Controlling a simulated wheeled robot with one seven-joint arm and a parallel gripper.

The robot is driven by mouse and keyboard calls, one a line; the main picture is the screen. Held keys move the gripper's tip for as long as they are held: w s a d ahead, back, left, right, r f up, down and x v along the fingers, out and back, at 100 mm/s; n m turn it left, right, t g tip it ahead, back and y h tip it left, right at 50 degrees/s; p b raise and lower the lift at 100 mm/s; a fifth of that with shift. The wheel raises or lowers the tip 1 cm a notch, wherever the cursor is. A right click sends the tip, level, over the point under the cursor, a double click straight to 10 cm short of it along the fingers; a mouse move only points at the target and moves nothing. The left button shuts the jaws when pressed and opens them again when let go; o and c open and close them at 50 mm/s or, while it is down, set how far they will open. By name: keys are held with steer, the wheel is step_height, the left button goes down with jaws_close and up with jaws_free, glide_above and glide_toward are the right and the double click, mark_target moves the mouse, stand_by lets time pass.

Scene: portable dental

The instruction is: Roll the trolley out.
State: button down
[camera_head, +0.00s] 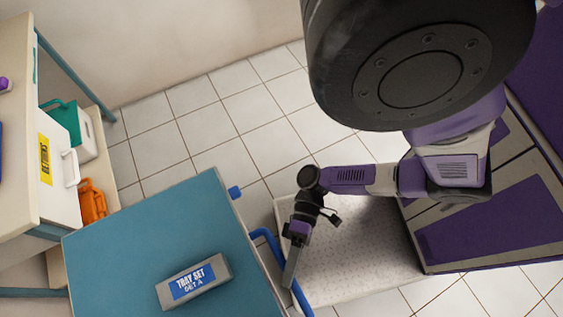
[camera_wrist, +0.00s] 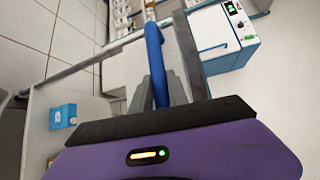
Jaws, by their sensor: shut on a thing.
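The trolley (camera_head: 140,230) has a blue-teal top and stands at the lower left of the head view. A blue bar handle (camera_head: 264,234) runs along its right side. A grey box labelled "TRAY SET SET A" (camera_head: 193,281) lies on the top. My gripper (camera_head: 291,268) reaches down at the trolley's right edge. In the wrist view the blue handle (camera_wrist: 154,55) passes between my gripper's two grey fingers (camera_wrist: 160,92), and they are shut on it. The fingertips are partly hidden by the handle. The trolley's wheels are not visible.
A pale bench (camera_head: 20,130) with a lower shelf stands at the left, holding a white-and-teal container (camera_head: 85,140) and an orange item (camera_head: 92,203). White floor tiles (camera_head: 190,125) are clear behind the trolley, up to the wall. A pale speckled panel (camera_head: 350,255) lies right of the handle.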

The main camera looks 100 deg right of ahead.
steer(key=shift+s, duration=0.25)
steer(key=c, duration=1.3)
jaws_free()
steer(key=b+v, duration=0.1)
steer(key=v, duration=0.7)
